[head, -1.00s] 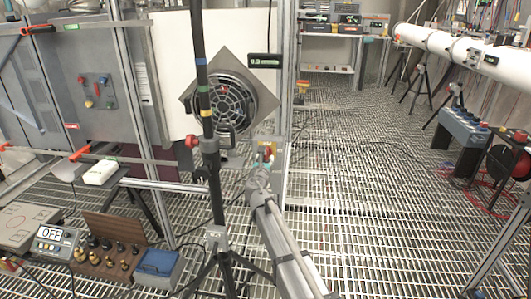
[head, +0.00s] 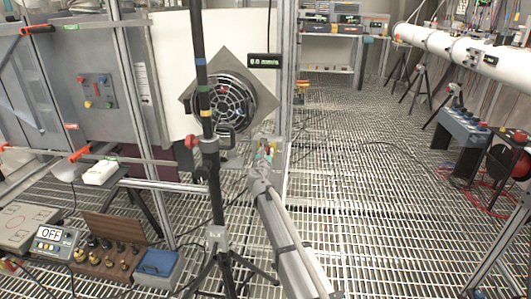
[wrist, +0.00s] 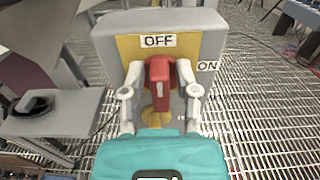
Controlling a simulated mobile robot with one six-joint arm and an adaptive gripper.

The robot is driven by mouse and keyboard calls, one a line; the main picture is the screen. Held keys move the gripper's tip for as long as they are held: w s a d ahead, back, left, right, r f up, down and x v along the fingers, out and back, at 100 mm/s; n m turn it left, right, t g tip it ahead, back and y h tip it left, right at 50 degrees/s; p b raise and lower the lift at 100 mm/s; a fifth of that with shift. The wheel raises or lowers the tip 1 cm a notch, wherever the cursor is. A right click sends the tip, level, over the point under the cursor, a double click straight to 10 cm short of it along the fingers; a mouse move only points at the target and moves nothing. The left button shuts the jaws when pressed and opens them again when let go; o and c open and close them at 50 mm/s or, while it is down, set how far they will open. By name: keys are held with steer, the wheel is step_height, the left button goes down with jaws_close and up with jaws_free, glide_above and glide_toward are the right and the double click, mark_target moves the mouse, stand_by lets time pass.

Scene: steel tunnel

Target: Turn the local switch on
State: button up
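The local switch is a grey box with a yellow face (wrist: 130,50) in the wrist view. Its red handle (wrist: 160,85) stands upright, pointing at the OFF label (wrist: 158,41). The ON label (wrist: 207,66) is on the right side. My gripper (wrist: 160,97) is open, with one finger on each side of the red handle and a visible gap to each. In the head view my gripper (head: 263,165) is at the switch, beside the frame post, and largely hides it. The handle is hard to make out there.
A black tripod stand (head: 214,190) is left of my arm. A fan (head: 230,100) on a white panel is behind it, with a small display (head: 265,61) above. A box reading OFF (head: 52,236) is on the lower left. Open grating (head: 370,210) lies to the right.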

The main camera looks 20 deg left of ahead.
jaws_close()
steer(key=shift+a, duration=0.15)
steer(key=shift+m, duration=0.5)
steer(key=shift+d+m, duration=0.25)
steer(key=shift+m, duration=0.65)
steer(key=m, duration=0.4)
steer(key=shift+w+d+f, duration=0.1)
steer(key=shift+d+f, duration=0.05)
steer(key=shift+d, duration=0.05)
steer(key=m, duration=0.7)
steer(key=f+m+b, duration=0.1)
steer(key=m, duration=0.3)
steer(key=shift+d, duration=0.25)
